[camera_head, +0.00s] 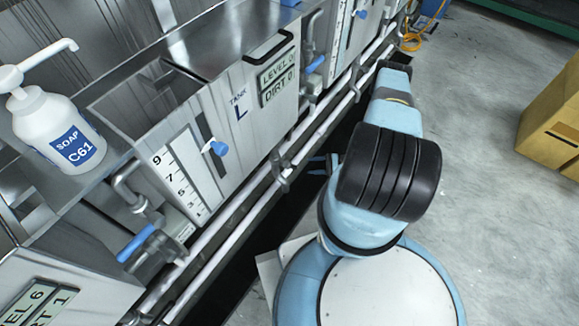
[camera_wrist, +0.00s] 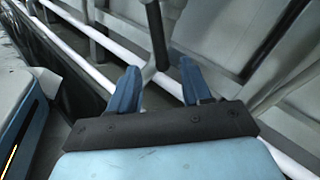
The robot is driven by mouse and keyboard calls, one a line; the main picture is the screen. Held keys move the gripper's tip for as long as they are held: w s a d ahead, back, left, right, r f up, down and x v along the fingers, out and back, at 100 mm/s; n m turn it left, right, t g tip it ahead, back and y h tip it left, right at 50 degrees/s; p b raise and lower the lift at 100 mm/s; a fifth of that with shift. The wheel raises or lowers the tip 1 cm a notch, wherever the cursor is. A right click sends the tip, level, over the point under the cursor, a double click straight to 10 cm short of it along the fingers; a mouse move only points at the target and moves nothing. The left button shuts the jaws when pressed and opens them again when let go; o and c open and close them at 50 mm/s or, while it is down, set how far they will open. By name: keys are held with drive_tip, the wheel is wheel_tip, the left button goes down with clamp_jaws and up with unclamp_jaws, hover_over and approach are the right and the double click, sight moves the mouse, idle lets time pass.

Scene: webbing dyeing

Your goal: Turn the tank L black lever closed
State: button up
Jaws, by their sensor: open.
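Tank L (camera_head: 236,125) is a steel tank with its name on the front, at the left of the head view. A black bar-shaped handle (camera_head: 268,48) is at its upper front edge; I cannot tell whether this is the black lever. My gripper (camera_head: 318,165) is low in front of the tank, partly hidden by my arm, near a pipe fitting (camera_head: 283,177). In the wrist view my gripper (camera_wrist: 158,70) is open, its blue fingers either side of a pale pipe joint. A dark upright bar (camera_wrist: 157,35) rises from there; whether it is the lever is unclear.
White pipes (camera_head: 240,200) run low along the tank fronts. Blue-handled parts stick out at the gauge (camera_head: 217,147) and lower left (camera_head: 135,243). A soap bottle (camera_head: 58,125) stands left. A cardboard box (camera_head: 550,120) is at right; the floor between is mostly free.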

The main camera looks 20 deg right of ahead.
sight(295, 166)
drive_tip(key=x, duration=1.1)
drive_tip(key=c, duration=0.9)
clamp_jaws()
drive_tip(key=shift+w, duration=0.1)
